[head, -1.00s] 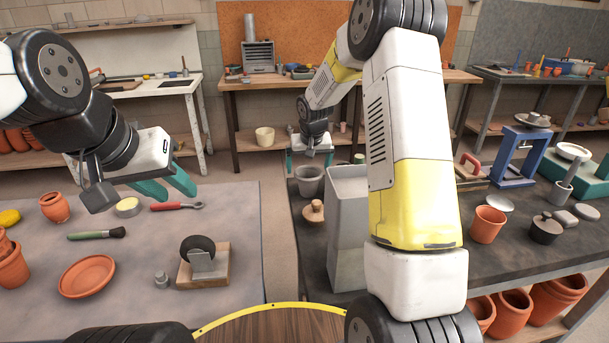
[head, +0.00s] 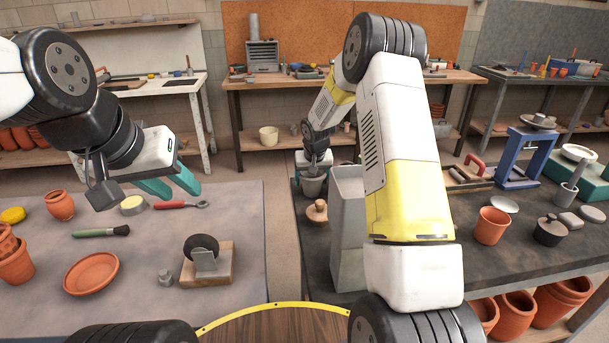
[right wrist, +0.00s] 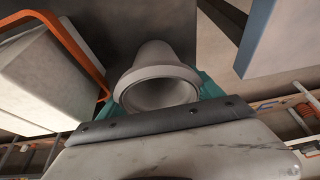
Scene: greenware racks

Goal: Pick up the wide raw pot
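The wide raw pot (head: 312,187) is a grey, open-mouthed pot upright at the far left corner of the dark right table. My right gripper (head: 313,168) is low over it, with its teal fingers spread on either side. In the right wrist view the pot's rim (right wrist: 160,88) sits between the fingers, and the rim hides whether they touch its wall. My left gripper (head: 170,188) is open and empty above the left table.
A tall grey block (head: 348,235) and a wooden-knobbed lid (head: 317,211) stand close to the pot. A terracotta pot (head: 491,225) and a blue stand (head: 522,160) are farther right. The left table (head: 130,270) holds several tools and terracotta pieces.

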